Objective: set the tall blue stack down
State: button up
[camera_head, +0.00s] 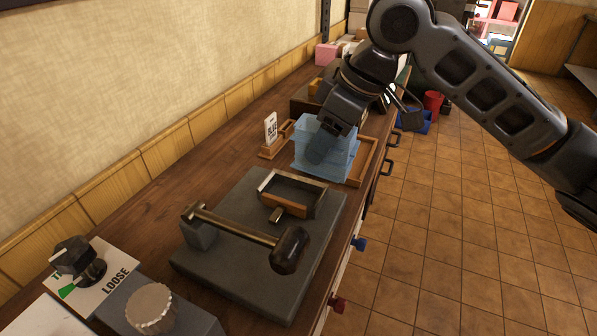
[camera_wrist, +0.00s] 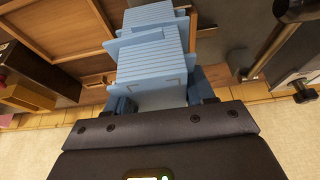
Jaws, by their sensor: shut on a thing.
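The tall blue stack (camera_head: 343,160) is a pile of light blue ridged pieces. My gripper (camera_head: 318,148) comes down over it and is shut on it. In the wrist view the stack (camera_wrist: 150,55) stretches away from between the fingers of my gripper (camera_wrist: 160,100), with its layers slightly offset. A shallow wooden tray (camera_head: 368,158) shows beside and behind the stack in the head view. I cannot tell whether the stack's bottom touches the tray or is held just above it. My gripper hides part of the stack in the head view.
A white label card (camera_head: 270,128) stands in a wooden holder left of the stack. Nearer is a grey plate (camera_head: 215,262) bearing a lever with a dark knob (camera_head: 290,250) and a wooden-edged frame (camera_head: 290,188). A dial marked LOOSE (camera_head: 115,283) is at front left. Boxes stand behind.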

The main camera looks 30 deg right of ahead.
aim_at(313, 132)
jog(key=shift+w+a+f+p, duration=0.15)
jog(key=shift+w+a+f, duration=0.35)
jog(key=shift+a+f, duration=0.5)
jog(key=shift+w+a+f+p, duration=0.15)
jog(key=shift+w+a+f, duration=0.4)
jog(key=shift+f, duration=0.9)
jog(key=shift+w+a+f+p, duration=0.15)
jog(key=shift+w+a+f, duration=0.25)
jog(key=shift+a+f, duration=0.65)
jog(key=shift+d+f, duration=0.2)
jog(key=shift+f, duration=0.05)
jog(key=shift+f, duration=0.1)
jog(key=o, duration=1.3)
jog(key=shift+o, duration=0.2)
jog(key=shift+r, duration=0.35)
jog(key=v, duration=1.1)
jog(key=shift+s+d+r+b, duration=0.15)
jog(key=shift+r+b, duration=0.15)
jog(key=shift+r, duration=0.05)
